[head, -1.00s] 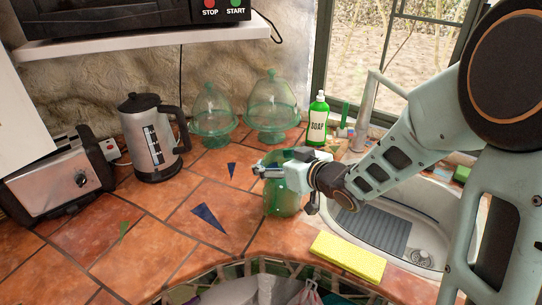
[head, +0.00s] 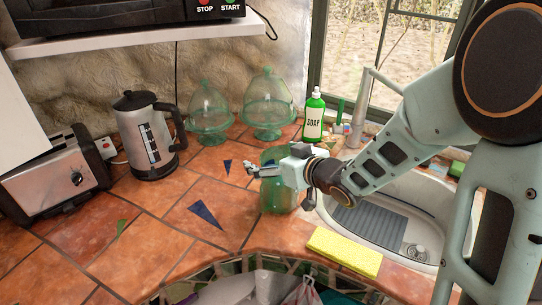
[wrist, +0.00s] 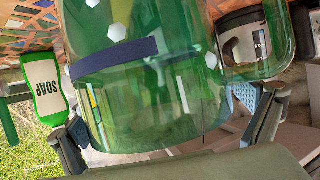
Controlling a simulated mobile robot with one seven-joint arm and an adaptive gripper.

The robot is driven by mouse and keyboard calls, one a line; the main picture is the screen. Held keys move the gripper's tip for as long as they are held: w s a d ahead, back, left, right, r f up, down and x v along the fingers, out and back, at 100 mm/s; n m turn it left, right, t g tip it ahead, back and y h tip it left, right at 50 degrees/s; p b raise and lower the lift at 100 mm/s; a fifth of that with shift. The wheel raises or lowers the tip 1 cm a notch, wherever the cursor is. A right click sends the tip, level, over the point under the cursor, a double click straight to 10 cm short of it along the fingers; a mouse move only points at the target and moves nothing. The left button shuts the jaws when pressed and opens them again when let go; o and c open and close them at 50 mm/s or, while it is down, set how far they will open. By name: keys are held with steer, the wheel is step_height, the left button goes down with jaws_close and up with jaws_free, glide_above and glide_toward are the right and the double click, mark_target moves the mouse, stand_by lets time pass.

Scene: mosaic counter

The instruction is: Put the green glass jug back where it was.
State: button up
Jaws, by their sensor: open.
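The green glass jug (head: 277,196) stands on the tiled counter, left of the sink and near the counter's front edge. It is see-through and looks upright. My gripper (head: 262,171) is level with its upper part and hides some of it in the head view. In the wrist view the jug (wrist: 145,95) fills the space between my two open fingers, with its handle (wrist: 262,70) on the right. The left finger is close to the glass. I cannot tell whether either finger touches it.
Two green glass domed stands (head: 208,115) (head: 269,105) and a green soap bottle (head: 314,118) are behind the jug. A kettle (head: 145,135) and toaster (head: 55,175) stand left. A yellow sponge (head: 345,250) lies in front of the sink (head: 425,215). The middle-left counter is clear.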

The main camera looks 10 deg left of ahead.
steer(key=p+v, duration=0.1)
steer(key=v, duration=1.1)
steer(key=shift+r+p, duration=0.15)
steer(key=shift+p, duration=0.15)
